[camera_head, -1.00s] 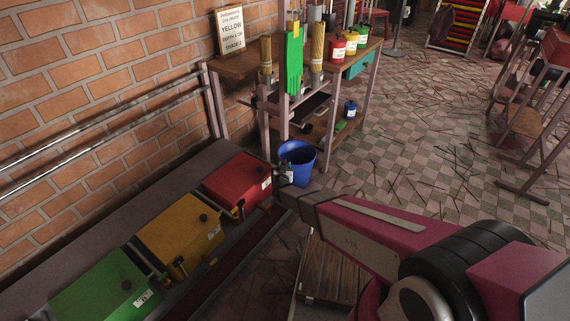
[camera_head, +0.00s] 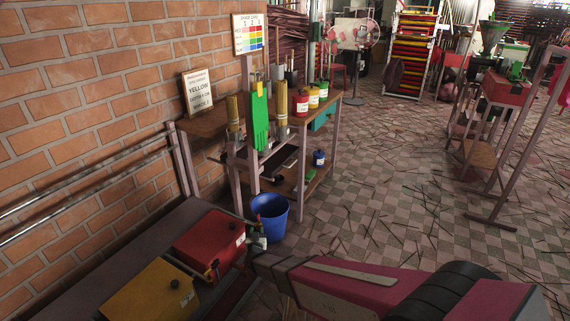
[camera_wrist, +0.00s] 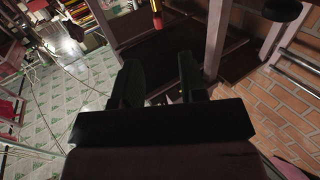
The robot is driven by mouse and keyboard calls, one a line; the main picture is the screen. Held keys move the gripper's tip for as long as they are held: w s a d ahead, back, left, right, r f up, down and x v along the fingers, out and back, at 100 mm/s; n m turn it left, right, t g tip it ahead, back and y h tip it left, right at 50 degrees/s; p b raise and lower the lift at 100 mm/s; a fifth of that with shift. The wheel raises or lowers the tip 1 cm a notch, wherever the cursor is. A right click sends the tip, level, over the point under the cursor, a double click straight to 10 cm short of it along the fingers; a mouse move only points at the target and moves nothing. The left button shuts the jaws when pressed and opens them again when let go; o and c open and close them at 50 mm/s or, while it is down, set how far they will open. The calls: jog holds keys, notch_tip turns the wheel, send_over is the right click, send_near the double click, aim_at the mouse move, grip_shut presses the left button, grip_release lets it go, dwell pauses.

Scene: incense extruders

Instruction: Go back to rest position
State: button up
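My gripper (camera_wrist: 161,78) shows in the wrist view with its two black fingers apart and no object visible between them. In the head view the gripper (camera_head: 257,242) is small and dark at the end of my magenta arm. There it appears just right of the red box (camera_head: 209,245) and in front of the blue bucket (camera_head: 271,218). I cannot tell whether it touches either one.
A yellow box (camera_head: 150,291) stands beside the red box on a low bench along the brick wall (camera_head: 90,85). Tiled floor (camera_head: 390,185) with scattered sticks lies open to the right.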

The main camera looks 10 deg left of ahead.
jog(key=w+d+r+n+g+y, duration=0.1)
jog(key=d+r+g, duration=0.4)
jog(key=d, duration=0.4)
jog(key=w+d+r+g, duration=0.1)
jog(key=d+r+g, duration=0.3)
jog(key=d+r, duration=0.45)
jog(key=s+d+r+m+g+h, duration=0.1)
jog(key=s+d+r+g, duration=0.2)
jog(key=s+d, duration=0.2)
jog(key=s+d+r+g+h, duration=0.1)
jog(key=s+d+r+g, duration=0.2)
jog(key=d, duration=0.9)
jog(key=s+d+r+m+g+h, duration=0.1)
jog(key=s+d+r, duration=0.3)
jog(key=s+d, duration=0.4)
jog(key=shift+s+d+m+g+h, duration=0.15)
jog(key=shift+d+m+g+h, duration=0.25)
jog(key=shift+g, duration=0.5)
jog(key=shift+f, duration=0.1)
dwell(2.7)
